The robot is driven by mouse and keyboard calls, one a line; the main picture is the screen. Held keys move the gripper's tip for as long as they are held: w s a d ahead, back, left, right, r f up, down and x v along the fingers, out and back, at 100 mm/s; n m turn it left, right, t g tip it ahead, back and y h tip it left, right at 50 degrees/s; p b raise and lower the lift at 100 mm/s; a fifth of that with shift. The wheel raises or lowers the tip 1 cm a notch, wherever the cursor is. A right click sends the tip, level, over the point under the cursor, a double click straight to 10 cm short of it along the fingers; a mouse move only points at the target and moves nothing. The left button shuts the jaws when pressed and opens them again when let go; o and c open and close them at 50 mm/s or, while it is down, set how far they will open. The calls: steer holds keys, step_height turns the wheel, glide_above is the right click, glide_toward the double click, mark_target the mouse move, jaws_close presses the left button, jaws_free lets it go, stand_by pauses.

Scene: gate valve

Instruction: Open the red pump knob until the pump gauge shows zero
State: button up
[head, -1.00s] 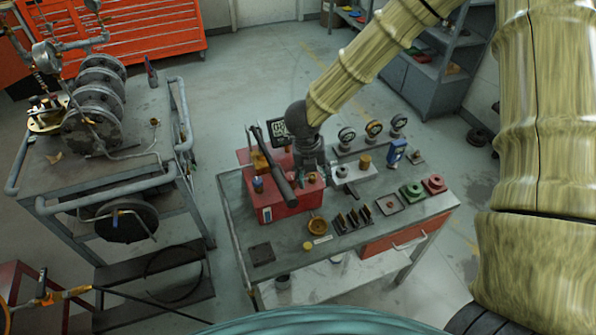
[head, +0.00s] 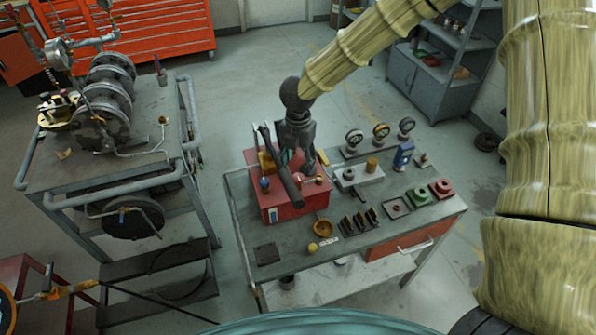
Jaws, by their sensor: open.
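My gripper (head: 298,165) points down over the back right of the pump, just behind the lever. Its fingers look spread, with nothing seen held between them. Small fittings show on the pump's top, one of them blue (head: 265,183). I cannot pick out the red knob with certainty; it may be hidden by my gripper or too small to tell. The pump gauge is not visible now, and no reading can be made out.
Three dial gauges (head: 381,131) stand at the workbench's back right. A cart with valve piping (head: 110,100) stands left.

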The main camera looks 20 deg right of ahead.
mark_target(298, 177)
steer(key=shift+f+p, duration=0.8)
steer(key=shift+f, duration=2.1)
steer(key=shift+c, duration=0.4)
steer(key=c, duration=0.9)
